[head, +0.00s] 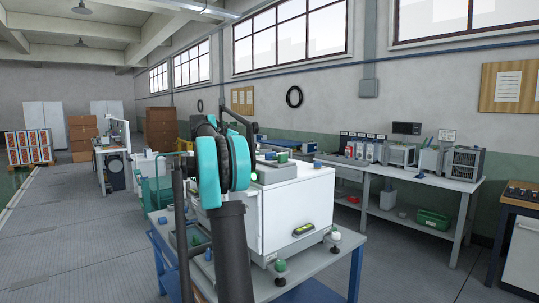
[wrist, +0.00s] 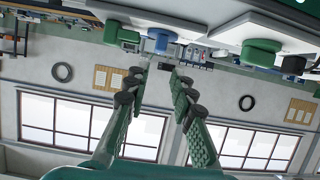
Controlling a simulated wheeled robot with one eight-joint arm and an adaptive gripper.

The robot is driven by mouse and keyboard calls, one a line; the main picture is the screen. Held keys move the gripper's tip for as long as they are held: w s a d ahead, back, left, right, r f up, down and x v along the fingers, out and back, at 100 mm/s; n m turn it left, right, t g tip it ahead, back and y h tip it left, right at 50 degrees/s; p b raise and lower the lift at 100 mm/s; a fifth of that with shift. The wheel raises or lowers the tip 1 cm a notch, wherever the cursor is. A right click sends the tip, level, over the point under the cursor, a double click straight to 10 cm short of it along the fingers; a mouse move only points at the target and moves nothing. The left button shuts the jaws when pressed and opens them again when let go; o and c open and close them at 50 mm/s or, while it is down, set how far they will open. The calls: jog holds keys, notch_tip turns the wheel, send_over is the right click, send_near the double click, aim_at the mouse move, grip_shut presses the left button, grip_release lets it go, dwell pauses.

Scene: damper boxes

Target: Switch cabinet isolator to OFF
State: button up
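A white cabinet (head: 292,207) stands on a blue-legged bench, partly hidden by my arm. Its front bears a small yellow-green and dark fitting (head: 303,229); I cannot tell whether this is the isolator or how it is set. In the wrist view, which is upside down, my gripper (wrist: 164,68) is open and empty, its fingertips apart. Beyond the tips are a blue knob-like part (wrist: 160,40) and a green one (wrist: 118,33). A larger green part (wrist: 261,51) on a pale base is to the right. Nothing is touching the fingers. My gripper is not clearly visible in the head view.
The bench top (head: 318,262) holds small knob-like parts, including a green one (head: 280,265) and a white one (head: 335,237). A workbench (head: 425,178) with boxes and instruments stands along the right wall. Open floor (head: 85,240) lies to the left.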

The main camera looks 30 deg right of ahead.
aim_at(271, 153)
jog(key=x, duration=1.2)
jog(key=shift+c, duration=0.5)
grip_shut()
